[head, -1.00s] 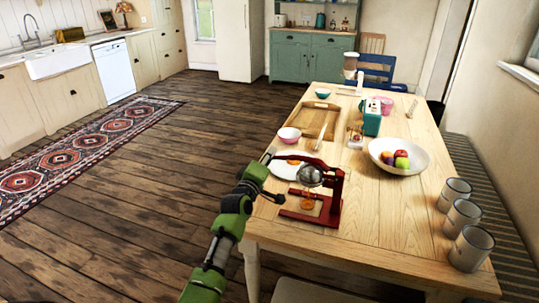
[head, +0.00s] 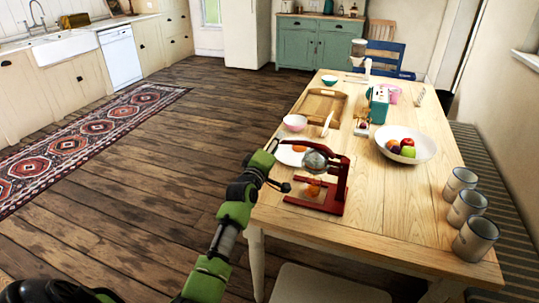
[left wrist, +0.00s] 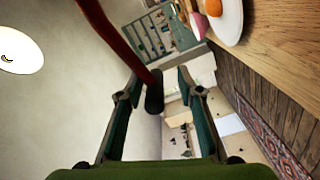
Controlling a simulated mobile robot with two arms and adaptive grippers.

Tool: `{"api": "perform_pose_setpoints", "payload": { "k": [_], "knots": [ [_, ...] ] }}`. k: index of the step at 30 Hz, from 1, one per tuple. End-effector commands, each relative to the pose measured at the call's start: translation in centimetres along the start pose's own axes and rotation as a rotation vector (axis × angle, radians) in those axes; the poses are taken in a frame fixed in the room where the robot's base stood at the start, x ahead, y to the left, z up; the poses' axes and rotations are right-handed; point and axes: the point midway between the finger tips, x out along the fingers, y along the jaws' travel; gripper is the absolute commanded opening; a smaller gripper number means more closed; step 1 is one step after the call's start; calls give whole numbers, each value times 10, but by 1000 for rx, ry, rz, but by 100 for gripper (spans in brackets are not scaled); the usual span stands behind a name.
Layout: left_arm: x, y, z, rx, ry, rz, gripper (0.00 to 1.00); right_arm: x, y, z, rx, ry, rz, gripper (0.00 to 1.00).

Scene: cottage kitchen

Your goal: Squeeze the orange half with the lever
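The red press (head: 333,193) stands near the left edge of the wooden table, with a grey metal cup (head: 315,160) under its lever. An orange piece (head: 314,187) shows low in the press, below the cup. In the left wrist view the red lever (left wrist: 118,38) comes from the upper left and ends in a black grip (left wrist: 154,95). My left gripper (head: 281,167) is beside the press, on its left. In its wrist view the two fingers (left wrist: 158,82) are apart, with the black grip in the gap; contact is not clear. My right gripper is out of view.
A white plate (head: 284,156) with another orange piece lies behind the press. A pink bowl (head: 295,122), a wooden tray (head: 341,108), a fruit bowl (head: 424,147) and several grey mugs (head: 474,239) are also on the table.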

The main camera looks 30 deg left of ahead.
Motion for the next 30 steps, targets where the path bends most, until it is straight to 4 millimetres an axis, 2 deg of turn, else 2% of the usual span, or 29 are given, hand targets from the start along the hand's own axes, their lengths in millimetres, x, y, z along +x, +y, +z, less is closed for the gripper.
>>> {"api": "perform_pose_setpoints", "payload": {
  "k": [12, 18, 24, 30],
  "knots": [
    [-70, -2, 2, 1, -3, -4, 33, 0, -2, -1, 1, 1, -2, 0],
    [-99, -1, 3, 1, -3, -2, 33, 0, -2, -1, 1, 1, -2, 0],
    [-111, 0, 3, 2, -3, -2, 33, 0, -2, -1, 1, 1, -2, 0],
    [-112, 0, 3, 1, -3, -1, 33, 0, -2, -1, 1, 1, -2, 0]
  ]
}}
